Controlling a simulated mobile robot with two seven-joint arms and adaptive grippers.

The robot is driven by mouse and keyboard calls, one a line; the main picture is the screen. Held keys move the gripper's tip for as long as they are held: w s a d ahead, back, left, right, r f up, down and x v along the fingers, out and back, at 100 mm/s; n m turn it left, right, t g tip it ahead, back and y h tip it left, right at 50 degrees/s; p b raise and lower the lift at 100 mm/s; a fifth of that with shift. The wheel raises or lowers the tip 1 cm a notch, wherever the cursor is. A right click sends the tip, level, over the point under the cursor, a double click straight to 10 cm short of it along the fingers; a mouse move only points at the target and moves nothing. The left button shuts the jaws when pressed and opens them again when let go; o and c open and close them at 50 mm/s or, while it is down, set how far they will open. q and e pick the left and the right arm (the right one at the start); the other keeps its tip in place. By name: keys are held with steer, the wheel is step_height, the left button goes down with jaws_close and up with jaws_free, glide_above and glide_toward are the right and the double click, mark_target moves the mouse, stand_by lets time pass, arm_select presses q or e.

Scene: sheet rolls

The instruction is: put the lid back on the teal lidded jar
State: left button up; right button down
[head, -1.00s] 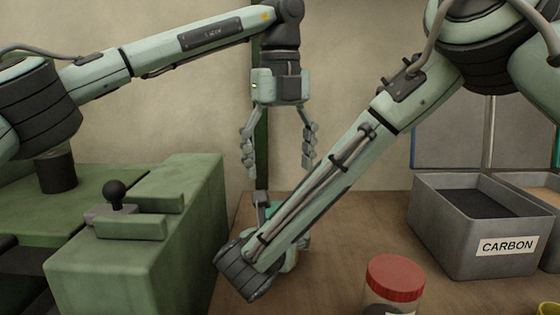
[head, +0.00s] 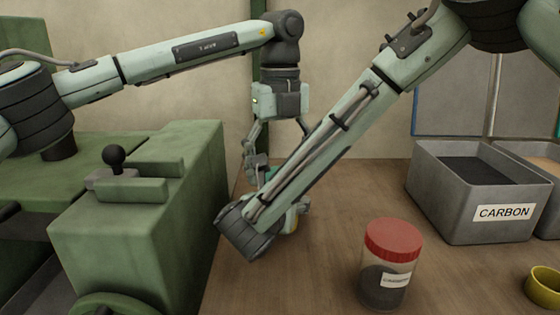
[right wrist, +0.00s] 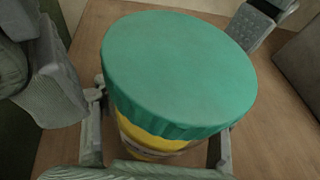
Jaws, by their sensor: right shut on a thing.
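In the right wrist view, the teal lid (right wrist: 180,70) sits over the top of a jar (right wrist: 150,142) with a yellow band below the rim. I cannot tell whether it is fully seated. My right gripper (right wrist: 160,135) is shut on the jar body, one finger on each side. In the head view, a sliver of the lid (head: 271,173) shows beside my right forearm, which hides most of the jar. My left gripper (head: 277,150) points down over the jar with its fingers spread; its right finger is mostly hidden. Grey finger parts flank the lid in the wrist view.
A red-capped clear jar (head: 391,262) stands on the wooden bench (head: 300,285). A grey bin labelled CARBON (head: 460,205) stands at right, with another bin beside it and a yellow container (head: 543,287) in front. A green machine (head: 150,220) fills the left side.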

arm_select(q)
steer(key=c, duration=1.2)
steer(key=m, duration=1.3)
steer(key=shift+m, duration=0.4)
steer(key=m, duration=0.3)
